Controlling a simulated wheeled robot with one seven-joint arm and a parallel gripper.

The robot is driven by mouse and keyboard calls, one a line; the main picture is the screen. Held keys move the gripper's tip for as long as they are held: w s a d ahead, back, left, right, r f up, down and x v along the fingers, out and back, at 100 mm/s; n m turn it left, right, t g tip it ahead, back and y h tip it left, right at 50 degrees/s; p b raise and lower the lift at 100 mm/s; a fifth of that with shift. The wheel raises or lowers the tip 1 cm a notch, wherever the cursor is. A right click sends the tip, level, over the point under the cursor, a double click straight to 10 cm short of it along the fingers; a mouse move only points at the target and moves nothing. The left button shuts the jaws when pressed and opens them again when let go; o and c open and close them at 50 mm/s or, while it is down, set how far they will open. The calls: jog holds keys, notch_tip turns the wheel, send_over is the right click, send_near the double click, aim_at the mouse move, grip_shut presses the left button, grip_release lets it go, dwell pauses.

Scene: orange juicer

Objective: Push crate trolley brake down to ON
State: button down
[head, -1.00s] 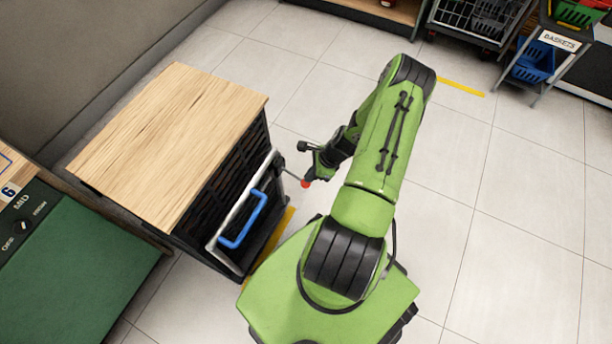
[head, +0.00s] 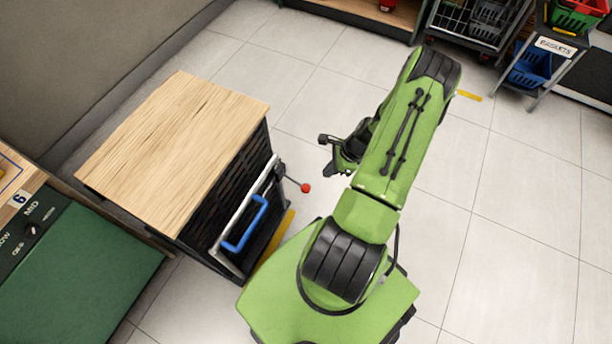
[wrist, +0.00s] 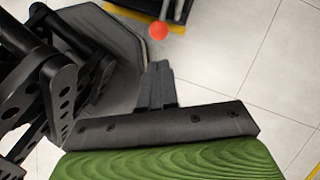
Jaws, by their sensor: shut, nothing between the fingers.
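The crate trolley is a dark slatted crate (head: 228,175) with a wooden top, standing at the left. Its brake lever ends in a red ball (head: 305,188) that sticks out from the crate's right side on a thin rod, angled downward in the picture. My gripper (head: 329,173) is just to the right of and above the red ball in the head view, apart from it. In the wrist view the shut, empty fingers (wrist: 155,85) point toward the red ball (wrist: 159,30), with a gap between.
A blue handle (head: 246,224) on a pale frame is on the crate's front. A green-topped counter with a dial (head: 30,229) stands at the lower left. Basket racks (head: 540,60) are at the upper right. Tiled floor on the right is clear.

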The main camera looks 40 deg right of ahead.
jog(key=p+v, duration=0.2)
jog(key=v, duration=0.8)
jog(key=shift+p, duration=0.3)
